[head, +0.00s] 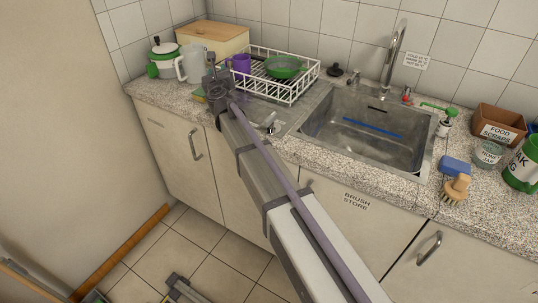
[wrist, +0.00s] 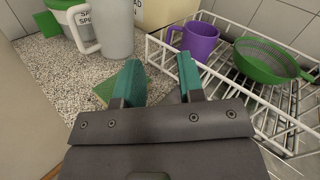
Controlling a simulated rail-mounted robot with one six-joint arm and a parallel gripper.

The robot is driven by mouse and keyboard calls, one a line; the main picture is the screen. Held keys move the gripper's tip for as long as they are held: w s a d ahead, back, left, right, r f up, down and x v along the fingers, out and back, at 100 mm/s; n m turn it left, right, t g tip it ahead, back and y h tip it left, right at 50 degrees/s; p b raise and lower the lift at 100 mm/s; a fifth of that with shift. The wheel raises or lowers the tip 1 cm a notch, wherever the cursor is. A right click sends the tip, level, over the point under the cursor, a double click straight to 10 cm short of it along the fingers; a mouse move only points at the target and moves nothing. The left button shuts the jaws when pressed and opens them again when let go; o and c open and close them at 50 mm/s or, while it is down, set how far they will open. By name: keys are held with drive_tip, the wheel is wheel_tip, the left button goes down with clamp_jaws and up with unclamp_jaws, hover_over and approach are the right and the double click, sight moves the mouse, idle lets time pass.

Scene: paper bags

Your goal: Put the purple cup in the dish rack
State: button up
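The purple cup (head: 240,63) stands inside the white wire dish rack (head: 285,95), at its left end. In the wrist view the purple cup (wrist: 197,43) looks upright, with its handle to the left, behind the rack's near left wire wall (wrist: 172,59). My gripper (wrist: 160,80) is open, with two teal fingertips apart and nothing between them. It is outside the rack, at its left side, and apart from the cup. In the head view my gripper (head: 217,80) is partly hidden by the arm.
A green colander (head: 286,67) sits in the rack beside the cup. A pale pitcher (head: 190,64), a green-and-white pot (head: 162,60) and a wooden box (head: 212,38) stand left and behind. A green sponge-like pad (wrist: 107,90) lies under my gripper. The sink (head: 370,125) is to the right.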

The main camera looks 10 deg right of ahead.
drive_tip(key=s+f+n+g+y, duration=0.4)
drive_tip(key=s+f+n+g, duration=0.15)
drive_tip(key=s+n, duration=0.65)
drive_tip(key=s+f+n+g+y, duration=0.35)
drive_tip(key=s+f+n, duration=0.25)
drive_tip(key=s+n, duration=0.6)
drive_tip(key=s+d+f+n+g+h, duration=0.3)
drive_tip(key=s+d+n+g, duration=0.1)
drive_tip(key=s, duration=0.5)
drive_tip(key=s+d+f+n+g+h, duration=0.3)
drive_tip(key=s+d+n+g, duration=0.2)
drive_tip(key=s+d, duration=0.2)
drive_tip(key=shift+s+d+f+n, duration=0.2)
drive_tip(key=shift+s+n, duration=0.2)
drive_tip(key=shift+s, duration=0.75)
wheel_tip(320, 180, up, 7)
drive_tip(key=p, duration=0.7)
drive_tip(key=shift+r, duration=0.1)
